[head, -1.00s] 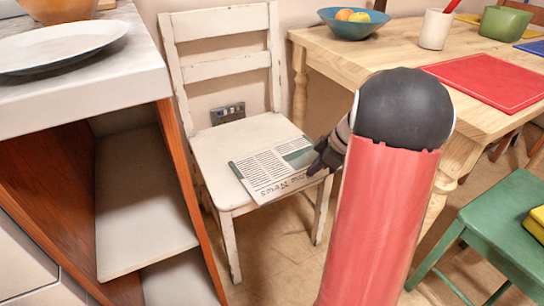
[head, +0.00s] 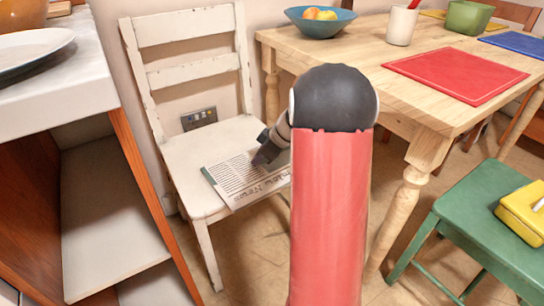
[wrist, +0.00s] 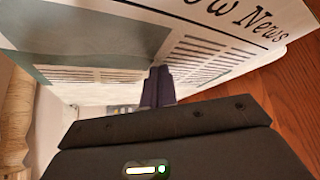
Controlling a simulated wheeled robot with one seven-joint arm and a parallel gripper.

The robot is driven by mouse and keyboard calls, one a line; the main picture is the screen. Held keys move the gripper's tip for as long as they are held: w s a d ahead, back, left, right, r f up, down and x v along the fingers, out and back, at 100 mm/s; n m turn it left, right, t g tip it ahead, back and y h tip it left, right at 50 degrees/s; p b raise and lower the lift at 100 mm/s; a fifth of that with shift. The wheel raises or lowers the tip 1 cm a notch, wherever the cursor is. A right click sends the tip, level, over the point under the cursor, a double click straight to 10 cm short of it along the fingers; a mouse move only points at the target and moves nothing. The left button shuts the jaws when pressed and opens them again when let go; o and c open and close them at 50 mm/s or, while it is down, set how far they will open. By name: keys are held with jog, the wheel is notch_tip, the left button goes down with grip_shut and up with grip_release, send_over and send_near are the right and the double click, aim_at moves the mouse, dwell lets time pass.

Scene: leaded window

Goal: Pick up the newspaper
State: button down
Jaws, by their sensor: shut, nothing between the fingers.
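The newspaper (head: 240,178) lies on the seat of the white wooden chair (head: 190,145), with its near edge at the front of the seat. My arm hides its right part in the head view. My gripper (head: 262,157) is over the newspaper's right half, its fingers close to the page. In the wrist view the newspaper (wrist: 110,45) fills the upper part, with its printed title at the upper right. The shut fingers (wrist: 157,80) point at the printed columns and hold nothing. I cannot tell whether they touch the paper.
A wooden table (head: 350,60) with a blue fruit bowl (head: 320,22) and a red mat (head: 455,75) stands behind my arm. A green chair (head: 480,235) with a yellow object (head: 522,208) is at the right. A counter with open shelves (head: 110,215) stands close at the left.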

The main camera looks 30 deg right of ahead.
jog(key=shift+s+f+b, duration=0.2)
jog(key=shift+f+b, duration=0.3)
jog(key=shift+s+d+f, duration=0.15)
jog(key=shift+d, duration=0.1)
jog(key=shift+s+d+b, duration=0.5)
jog(key=shift+s+b, duration=0.15)
jog(key=shift+b, duration=0.2)
jog(key=shift+d+r, duration=0.15)
jog(key=shift+r, duration=0.6)
jog(key=shift+w, duration=0.15)
